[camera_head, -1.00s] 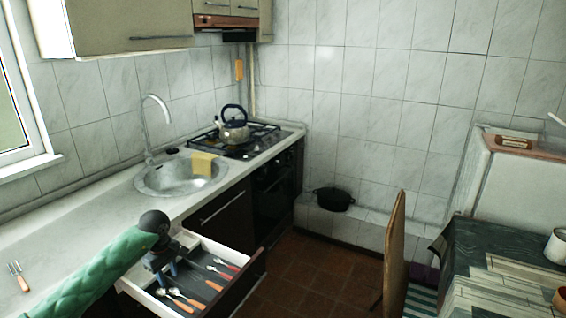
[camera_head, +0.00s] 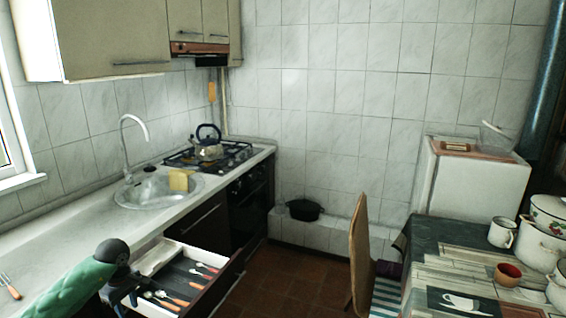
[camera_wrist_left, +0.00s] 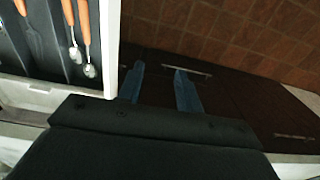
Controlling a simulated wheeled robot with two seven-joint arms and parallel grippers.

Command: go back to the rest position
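My left arm, in a green sleeve, comes in from the lower left of the head view. My left gripper (camera_head: 131,298) is at the left side of the open drawer (camera_head: 222,284). In the left wrist view its two blue fingers (camera_wrist_left: 160,84) are apart with nothing between them, so it is open and empty. The drawer holds several pieces of cutlery with orange or red handles (camera_head: 172,300); spoons (camera_wrist_left: 76,52) also show at the upper left of the wrist view. My right gripper is in neither view.
A fork (camera_head: 10,286) lies on the counter (camera_head: 75,240) at the left. The sink (camera_head: 150,192) and a kettle (camera_head: 208,142) on the stove are farther back. A chair (camera_head: 358,255) and a table with mugs and enamel pots (camera_head: 548,215) stand at the right. Brown floor shows between.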

